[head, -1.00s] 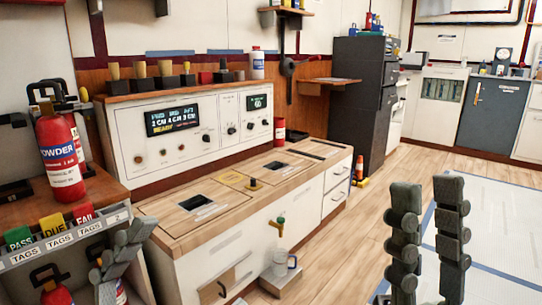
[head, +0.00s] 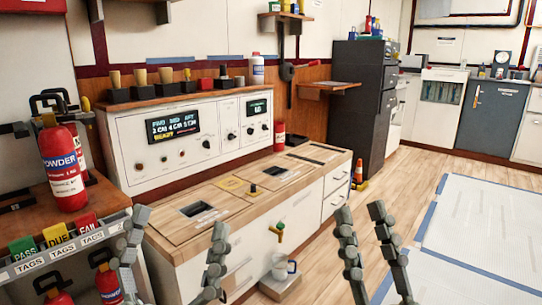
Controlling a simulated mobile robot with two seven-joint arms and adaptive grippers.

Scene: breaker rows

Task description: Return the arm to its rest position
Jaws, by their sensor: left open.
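My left gripper (head: 180,221) is at the lower left of the head view, with its two grey fingers spread wide and nothing between them. It is in front of the wooden-topped bench (head: 165,230), right of the tag rack (head: 65,256). My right gripper (head: 360,210) is at the lower middle right. Its two fingers stand upright and apart, with floor visible between them and nothing held. Both wrists and arms are below the picture edge.
A red powder extinguisher (head: 62,170) stands on the shelf at left, with more extinguishers below. The white console (head: 128,140) with dials backs the bench. Open floor (head: 420,185) lies to the right.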

